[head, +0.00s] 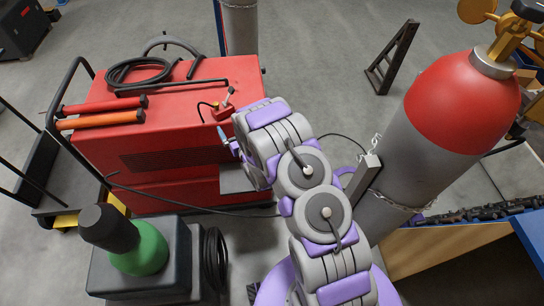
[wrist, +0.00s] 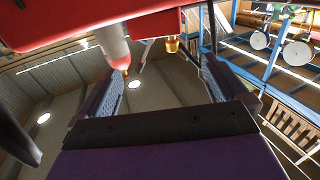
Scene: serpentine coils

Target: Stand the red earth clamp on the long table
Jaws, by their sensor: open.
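The small red earth clamp (head: 223,107) sits on top of the red machine (head: 165,90), near its right edge. A dark cable loops beside it. My gripper (head: 228,142) is just in front of the clamp at the machine's edge, apart from it as far as I can see; my arm partly hides the gripper. In the wrist view my gripper (wrist: 163,85) has its two jaws wide apart. No long table is clearly identifiable.
Orange-red rods (head: 102,118) and a coiled black hose (head: 140,72) lie on the machine. A red-topped grey cylinder (head: 430,140) stands close on the right, chained. A green bottle (head: 148,250) stands at front left. A wood-and-blue structure (head: 440,247) is at lower right.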

